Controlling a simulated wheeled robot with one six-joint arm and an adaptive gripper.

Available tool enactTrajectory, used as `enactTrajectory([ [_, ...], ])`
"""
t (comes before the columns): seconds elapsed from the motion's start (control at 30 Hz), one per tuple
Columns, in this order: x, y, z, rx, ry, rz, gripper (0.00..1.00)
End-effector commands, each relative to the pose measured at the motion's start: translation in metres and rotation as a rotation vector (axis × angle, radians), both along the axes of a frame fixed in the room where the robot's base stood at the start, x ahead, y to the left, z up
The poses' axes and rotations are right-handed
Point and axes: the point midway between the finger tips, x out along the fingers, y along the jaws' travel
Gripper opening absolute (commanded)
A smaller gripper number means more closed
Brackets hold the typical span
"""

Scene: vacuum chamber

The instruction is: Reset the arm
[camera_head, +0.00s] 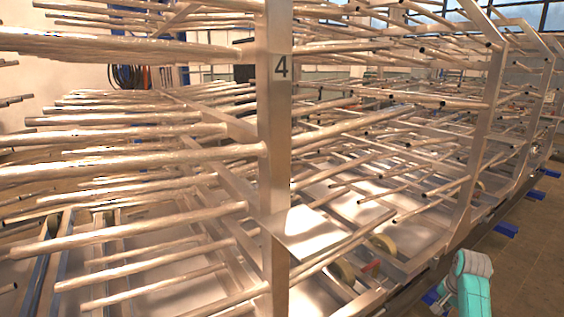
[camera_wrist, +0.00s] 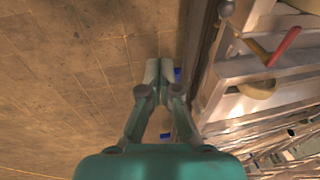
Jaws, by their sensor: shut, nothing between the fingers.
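My gripper (camera_wrist: 158,72) shows in the wrist view, pointing away over the tiled floor. Its two fingers are together with nothing between them. It hangs beside the metal rack frame, which is on the right of that view, and I see no contact with it. In the head view, part of my teal and grey arm (camera_head: 470,285) shows at the lower right, next to the rack's lower edge. The gripper's fingers cannot be made out in the head view.
A large metal rack (camera_head: 274,150) with many horizontal rods and a "4" on its post fills most of the head view. A red handle (camera_wrist: 283,46) and a yellowish wheel (camera_wrist: 257,89) sit low in the rack. Blue blocks (camera_head: 507,229) line its base. Tiled floor (camera_wrist: 70,80) is clear.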

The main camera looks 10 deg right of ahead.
Motion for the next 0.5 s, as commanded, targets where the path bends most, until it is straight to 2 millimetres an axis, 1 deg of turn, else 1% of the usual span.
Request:
enactTrajectory([
  [0.03,0.000,0.000,0.000,0.000,0.000,0.000,0.00],
  [0.27,-0.001,0.015,-0.021,-0.018,-0.016,0.025,0.00],
  [0.37,-0.002,0.023,-0.031,-0.026,-0.025,0.037,0.00],
  [0.5,-0.005,0.037,-0.049,-0.043,-0.042,0.060,0.00],
])
